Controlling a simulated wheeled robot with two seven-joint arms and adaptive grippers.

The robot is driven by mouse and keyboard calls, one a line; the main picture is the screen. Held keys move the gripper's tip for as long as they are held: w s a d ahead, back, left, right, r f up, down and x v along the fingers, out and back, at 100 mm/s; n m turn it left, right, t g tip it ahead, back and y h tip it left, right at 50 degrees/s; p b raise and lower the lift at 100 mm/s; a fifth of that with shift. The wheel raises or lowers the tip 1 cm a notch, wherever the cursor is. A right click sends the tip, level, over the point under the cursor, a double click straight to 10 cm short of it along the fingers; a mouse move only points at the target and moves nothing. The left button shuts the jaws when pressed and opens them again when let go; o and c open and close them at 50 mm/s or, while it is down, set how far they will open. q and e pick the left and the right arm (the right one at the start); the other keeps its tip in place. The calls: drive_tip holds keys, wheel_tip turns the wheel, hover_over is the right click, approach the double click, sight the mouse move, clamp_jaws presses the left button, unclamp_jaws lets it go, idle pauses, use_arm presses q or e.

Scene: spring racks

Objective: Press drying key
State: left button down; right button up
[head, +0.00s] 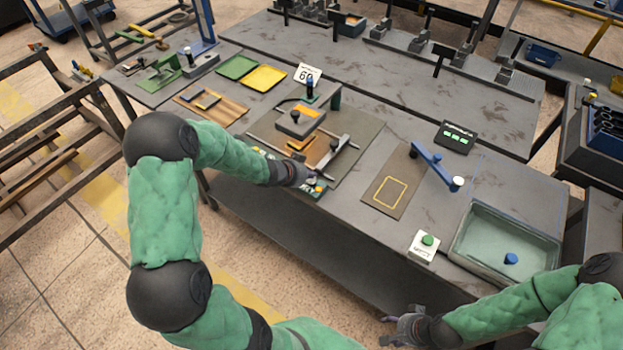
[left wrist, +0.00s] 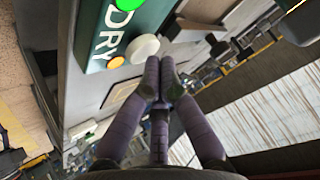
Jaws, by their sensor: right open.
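The drying key is a white round button (left wrist: 145,47) on a teal panel (left wrist: 120,28) lettered DRY, seen in the left wrist view. A green light and an orange light show on the same panel. In the head view the teal panel (head: 316,190) sits at the table's front edge, partly hidden by my left gripper (head: 308,180). In the left wrist view my left gripper (left wrist: 160,72) is shut and empty, its fingertips together right beside the white key. I cannot tell whether they touch it. My right gripper (head: 392,328) is open and empty, in front of the table.
Behind the panel stands a fixture with a grey block (head: 300,120) and a metal bar. To the right are a blue lever (head: 432,163), a green button on a white box (head: 424,245) and a glass-like tray (head: 505,240). Green and yellow trays (head: 264,78) lie at the back left.

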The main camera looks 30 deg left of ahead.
sight(310, 180)
use_arm(q)
drive_tip(key=shift+f+b, duration=0.45)
drive_tip(key=shift+f, duration=0.15)
idle(0.5)
drive_tip(key=shift+r, duration=0.1)
drive_tip(key=shift+r+p, duration=0.95)
drive_tip(key=shift+p, duration=0.1)
wheel_tip(310, 180, up, 5)
drive_tip(key=p, duration=0.5)
idle(0.8)
